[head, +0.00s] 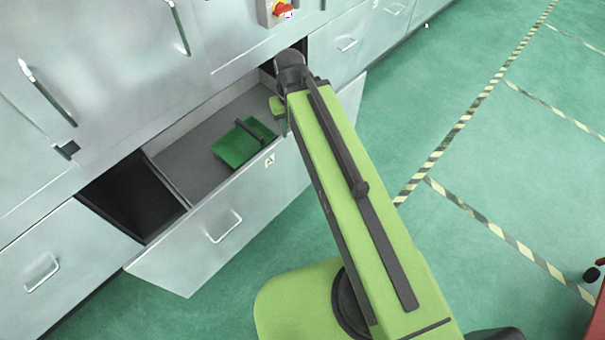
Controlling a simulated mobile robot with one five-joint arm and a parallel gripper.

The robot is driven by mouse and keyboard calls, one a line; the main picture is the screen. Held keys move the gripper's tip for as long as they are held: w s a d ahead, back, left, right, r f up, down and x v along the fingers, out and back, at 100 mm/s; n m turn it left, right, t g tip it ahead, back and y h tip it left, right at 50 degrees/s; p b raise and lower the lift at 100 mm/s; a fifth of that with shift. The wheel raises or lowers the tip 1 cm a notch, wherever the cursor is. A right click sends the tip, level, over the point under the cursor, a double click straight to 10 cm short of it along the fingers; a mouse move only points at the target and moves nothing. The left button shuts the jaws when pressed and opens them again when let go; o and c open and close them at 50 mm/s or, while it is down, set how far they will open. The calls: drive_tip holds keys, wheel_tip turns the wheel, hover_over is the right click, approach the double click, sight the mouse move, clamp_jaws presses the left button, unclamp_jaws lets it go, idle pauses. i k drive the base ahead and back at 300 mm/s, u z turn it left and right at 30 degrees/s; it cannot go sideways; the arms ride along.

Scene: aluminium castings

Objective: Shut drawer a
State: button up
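A wide grey drawer (222,232) in the metal cabinet row stands pulled out, with a bar handle on its front.
Closed drawers with handles flank it at left (60,262) and upper right (338,52). A red object (599,300) stands at the right edge.

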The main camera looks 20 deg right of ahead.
sight(229, 207)
drive_tip(key=i, duration=0.5)
drive_tip(key=z, duration=1.15)
drive_tip(key=k, duration=1.65)
drive_tip(key=u, duration=1.35)
drive_tip(key=i, duration=1)
drive_tip(key=u, duration=0.1)
